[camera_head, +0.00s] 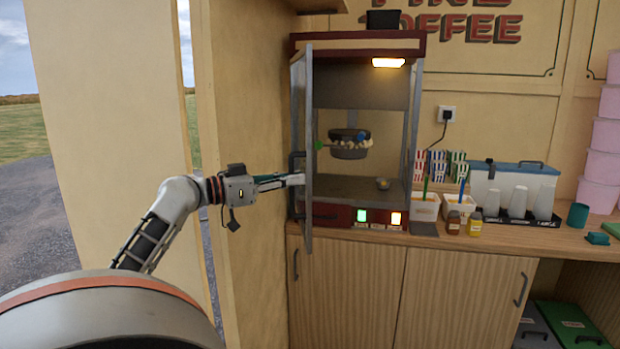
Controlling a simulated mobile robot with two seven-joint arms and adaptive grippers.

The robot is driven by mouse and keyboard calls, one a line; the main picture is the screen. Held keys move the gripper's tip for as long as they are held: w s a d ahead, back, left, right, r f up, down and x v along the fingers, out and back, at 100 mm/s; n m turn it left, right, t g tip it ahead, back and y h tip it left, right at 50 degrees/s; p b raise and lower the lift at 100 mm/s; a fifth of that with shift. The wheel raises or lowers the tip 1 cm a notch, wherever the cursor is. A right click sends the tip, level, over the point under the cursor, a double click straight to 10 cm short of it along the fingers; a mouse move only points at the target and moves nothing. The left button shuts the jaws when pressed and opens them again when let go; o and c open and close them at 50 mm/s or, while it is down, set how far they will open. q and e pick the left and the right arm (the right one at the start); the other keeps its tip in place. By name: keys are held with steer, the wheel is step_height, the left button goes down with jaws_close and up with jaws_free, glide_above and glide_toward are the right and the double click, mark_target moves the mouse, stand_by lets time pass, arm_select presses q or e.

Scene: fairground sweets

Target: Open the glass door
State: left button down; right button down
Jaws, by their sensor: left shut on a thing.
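The glass door (309,120) of the popcorn machine (357,45) is swung open on its left side and shows almost edge-on, its frame pointing toward me. A dark handle (293,162) sits on the door's left face. My left gripper (296,180) reaches in from the left and is shut on the door's handle, with its fingertips partly hidden against the door. My right gripper is not in view.
The counter (480,237) right of the machine holds tubs (426,208), bottles, cups and a blue-lidded box (513,178). A tan wall panel (245,90) stands close behind my left gripper. Cupboard doors (345,290) are below.

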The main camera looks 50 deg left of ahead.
arm_select(q)
steer(key=shift+s+a+f, duration=0.2)
steer(key=shift+s+a, duration=0.2)
steer(key=shift+s, duration=0.2)
steer(key=c, duration=2.4)
jaws_free()
steer(key=shift+r, duration=0.1)
steer(key=shift+s, duration=0.1)
steer(key=s, duration=0.4)
steer(key=s+a, duration=0.1)
steer(key=s, duration=0.3)
steer(key=s+a, duration=0.1)
steer(key=s, duration=0.2)
steer(key=shift+s+a, duration=0.15)
steer(key=shift+s, duration=0.25)
